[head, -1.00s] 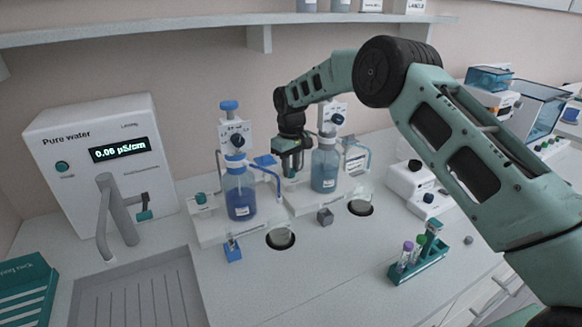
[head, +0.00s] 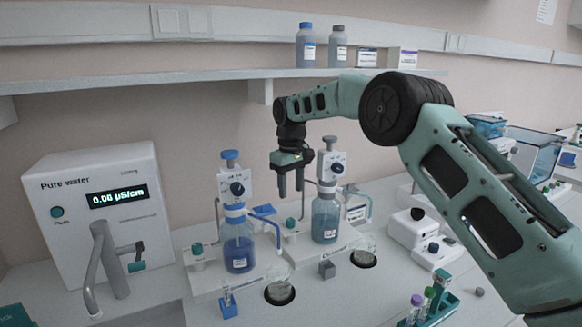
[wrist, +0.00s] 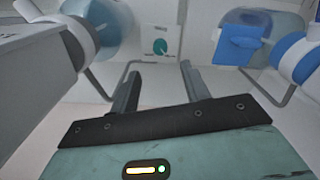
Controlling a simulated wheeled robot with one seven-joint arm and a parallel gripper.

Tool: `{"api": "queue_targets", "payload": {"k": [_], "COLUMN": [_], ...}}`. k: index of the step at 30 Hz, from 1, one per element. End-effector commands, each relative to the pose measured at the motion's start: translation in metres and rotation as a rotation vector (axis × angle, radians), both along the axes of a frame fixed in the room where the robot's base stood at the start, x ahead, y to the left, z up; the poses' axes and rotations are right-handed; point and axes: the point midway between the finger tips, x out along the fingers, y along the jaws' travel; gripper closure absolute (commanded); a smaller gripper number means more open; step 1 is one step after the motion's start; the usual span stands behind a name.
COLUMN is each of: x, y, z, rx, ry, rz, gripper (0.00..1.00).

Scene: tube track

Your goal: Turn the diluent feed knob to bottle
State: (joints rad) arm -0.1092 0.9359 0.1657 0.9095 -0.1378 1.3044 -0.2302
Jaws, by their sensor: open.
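A teal round knob (head: 290,224) stands on the white base of the right dispensing station, left of its blue bottle (head: 325,220). In the wrist view the knob (wrist: 160,46) is a teal disc with a pale mark on a white plate, with small teal lettering too blurred to read. My gripper (head: 290,194) is open and empty above this knob, fingers pointing down, apart from it. In the wrist view my fingers (wrist: 158,72) lie either side of the knob's line. A similar teal knob (head: 197,249) stands on the left station. I cannot read which is the diluent feed.
The left station's bottle (head: 238,248) and a blue flap (head: 263,210) are left of my gripper. Glass beakers (head: 279,290) sit in front. A grey cube (head: 327,269), a tube rack (head: 431,306) and the pure water unit (head: 95,212) surround the stations. A shelf (head: 190,78) runs above.

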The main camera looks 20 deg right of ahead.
Motion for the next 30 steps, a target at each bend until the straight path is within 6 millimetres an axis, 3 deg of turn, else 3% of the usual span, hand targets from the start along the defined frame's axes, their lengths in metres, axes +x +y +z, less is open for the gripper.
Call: {"api": "queue_targets", "payload": {"k": [6, 12, 30], "x": [0.000, 0.000, 0.000], "y": [0.000, 0.000, 0.000], "z": [0.046, 0.070, 0.075], "rx": [0.000, 0.000, 0.000], "ry": [-0.004, -0.001, 0.000], "rz": [-0.001, -0.001, 0.000], "gripper": [0.54, 0.54, 0.54]}}
